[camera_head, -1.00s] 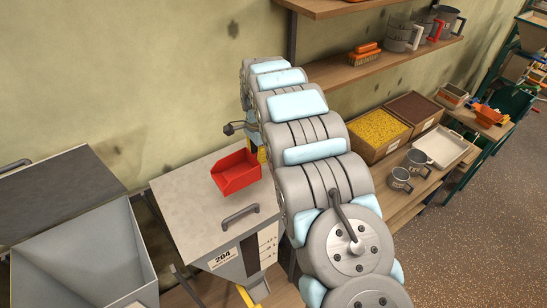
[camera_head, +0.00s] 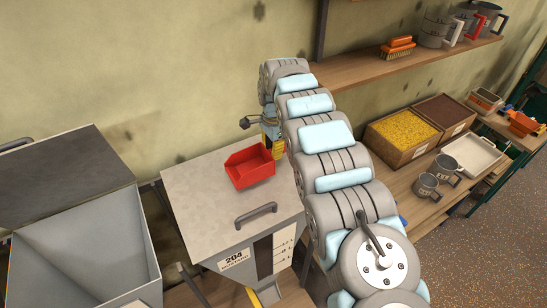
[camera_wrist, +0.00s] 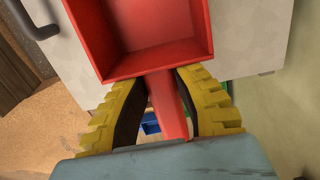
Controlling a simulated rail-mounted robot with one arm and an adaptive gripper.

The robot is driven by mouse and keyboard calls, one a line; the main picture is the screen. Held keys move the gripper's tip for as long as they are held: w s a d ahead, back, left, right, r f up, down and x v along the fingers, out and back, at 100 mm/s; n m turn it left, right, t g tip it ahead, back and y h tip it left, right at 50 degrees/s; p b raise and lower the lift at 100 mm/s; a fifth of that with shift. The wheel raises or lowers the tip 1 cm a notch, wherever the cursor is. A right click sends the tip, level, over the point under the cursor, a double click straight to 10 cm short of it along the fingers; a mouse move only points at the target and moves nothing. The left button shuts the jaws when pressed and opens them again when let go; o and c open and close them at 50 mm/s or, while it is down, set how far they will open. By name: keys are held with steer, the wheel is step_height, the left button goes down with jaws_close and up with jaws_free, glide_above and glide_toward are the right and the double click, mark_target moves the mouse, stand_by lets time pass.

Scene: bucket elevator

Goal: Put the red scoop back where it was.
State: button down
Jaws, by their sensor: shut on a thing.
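The red scoop (camera_head: 250,166) is a square-sided open scoop, empty inside. My gripper (camera_wrist: 169,104) is shut on its red handle, with a yellow finger on each side, as the wrist view shows. In the wrist view the scoop's tray (camera_wrist: 150,40) fills the top middle. In the head view the scoop appears over the closed lid (camera_head: 200,192) of the hopper labelled 204; I cannot tell whether it touches the lid. My arm hides part of the gripper in the head view.
An open grey hopper (camera_head: 85,255) with a raised lid stands at left. The lower shelf at right holds a yellow-grain box (camera_head: 402,138), a brown-grain box (camera_head: 439,112), metal cups (camera_head: 428,187) and a white tray (camera_head: 470,157). An orange brush (camera_head: 398,46) lies on the upper shelf.

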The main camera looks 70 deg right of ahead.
steer(key=shift+w+d+f, duration=0.1)
steer(key=shift+d+f, duration=0.05)
steer(key=shift+f, duration=0.1)
steer(key=shift+f, duration=0.2)
steer(key=shift+d+f+b, duration=0.15)
steer(key=shift+f+b, duration=0.65)
steer(key=shift+f, duration=0.65)
steer(key=shift+f, duration=0.15)
steer(key=c, duration=1)
jaws_free()
steer(key=shift+o, duration=0.2)
steer(key=r+b, duration=0.2)
steer(key=r, duration=0.9)
steer(key=shift+d, duration=0.2)
steer(key=shift+r, duration=0.6)
